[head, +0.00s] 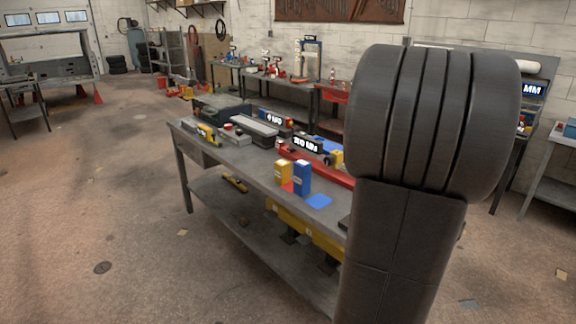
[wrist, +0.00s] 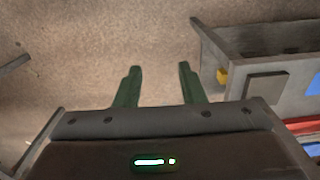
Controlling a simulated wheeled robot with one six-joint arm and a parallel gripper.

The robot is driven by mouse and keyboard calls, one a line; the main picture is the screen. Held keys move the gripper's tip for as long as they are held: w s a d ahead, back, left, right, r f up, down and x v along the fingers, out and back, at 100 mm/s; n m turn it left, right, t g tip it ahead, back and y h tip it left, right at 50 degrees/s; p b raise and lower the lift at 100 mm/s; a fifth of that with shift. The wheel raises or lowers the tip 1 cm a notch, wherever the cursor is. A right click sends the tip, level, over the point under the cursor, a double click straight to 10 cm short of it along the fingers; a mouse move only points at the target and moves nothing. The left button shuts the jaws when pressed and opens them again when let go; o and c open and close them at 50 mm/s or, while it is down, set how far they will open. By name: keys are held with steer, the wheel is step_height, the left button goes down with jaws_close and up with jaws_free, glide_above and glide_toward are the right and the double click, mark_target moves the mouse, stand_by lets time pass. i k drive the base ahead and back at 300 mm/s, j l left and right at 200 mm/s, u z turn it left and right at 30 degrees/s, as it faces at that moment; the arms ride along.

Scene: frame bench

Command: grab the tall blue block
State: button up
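The tall blue block (head: 302,178) stands upright on the grey workbench (head: 243,165) in the head view, close to its front edge. A yellow block (head: 282,172) stands just left of it, and a flat blue patch (head: 318,201) lies to its right. My gripper (wrist: 160,70) shows in the wrist view with its two green fingers apart and nothing between them. It faces bare floor, left of the bench. In the head view my gripper is not seen. I cannot pick out the tall block for sure in the wrist view.
A long red piece (head: 318,170) lies behind the blocks. Tools and boxes crowd the bench's left and back. In the wrist view the bench (wrist: 275,50) fills the right side. Open floor (head: 90,200) lies to the left. My arm hides the bench's right end.

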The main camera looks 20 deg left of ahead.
mark_target(301, 174)
steer(key=i+j+u, duration=0.1)
steer(key=i+j, duration=1.6)
